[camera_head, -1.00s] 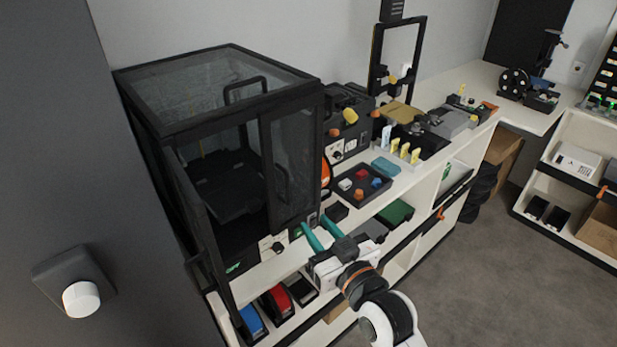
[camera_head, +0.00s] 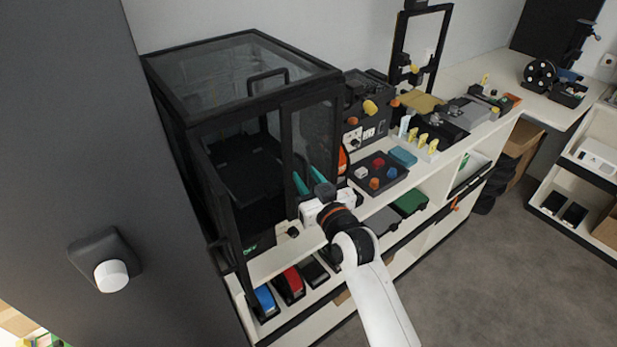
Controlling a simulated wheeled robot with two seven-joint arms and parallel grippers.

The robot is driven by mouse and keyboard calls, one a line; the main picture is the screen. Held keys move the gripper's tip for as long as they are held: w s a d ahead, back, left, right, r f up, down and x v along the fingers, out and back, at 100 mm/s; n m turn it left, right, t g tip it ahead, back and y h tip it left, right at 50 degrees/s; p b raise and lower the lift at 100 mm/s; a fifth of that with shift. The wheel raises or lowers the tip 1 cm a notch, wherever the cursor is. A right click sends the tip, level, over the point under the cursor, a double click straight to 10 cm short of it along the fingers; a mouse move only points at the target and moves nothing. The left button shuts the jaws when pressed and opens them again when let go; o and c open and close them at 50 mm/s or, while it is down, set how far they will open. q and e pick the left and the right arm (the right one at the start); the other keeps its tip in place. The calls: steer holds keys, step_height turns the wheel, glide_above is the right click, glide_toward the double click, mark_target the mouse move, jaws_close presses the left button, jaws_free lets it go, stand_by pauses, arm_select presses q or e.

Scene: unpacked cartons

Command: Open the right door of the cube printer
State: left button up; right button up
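The cube printer (camera_head: 190,128) is a black-framed box with clear panels at the left of the counter. Its left door (camera_head: 213,200) stands swung outward. Its right door (camera_head: 312,138) looks closed, a narrow glazed panel on the front's right part. My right gripper (camera_head: 308,177) is in front of the lower part of this door. Its two teal fingers point up toward the panel, spread apart. The door's handle is hard to make out near the fingertips; I cannot tell whether it lies between them or whether they touch. My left gripper is not in view.
A dark tray (camera_head: 379,172) of coloured knobs and a machine with a yellow knob (camera_head: 369,107) stand right of the printer. Blue and red bins (camera_head: 290,284) sit on the shelf below. A dark grey panel (camera_head: 90,180) fills the left. Floor (camera_head: 480,270) at right is clear.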

steer(key=shift+c, duration=0.2)
jaws_close()
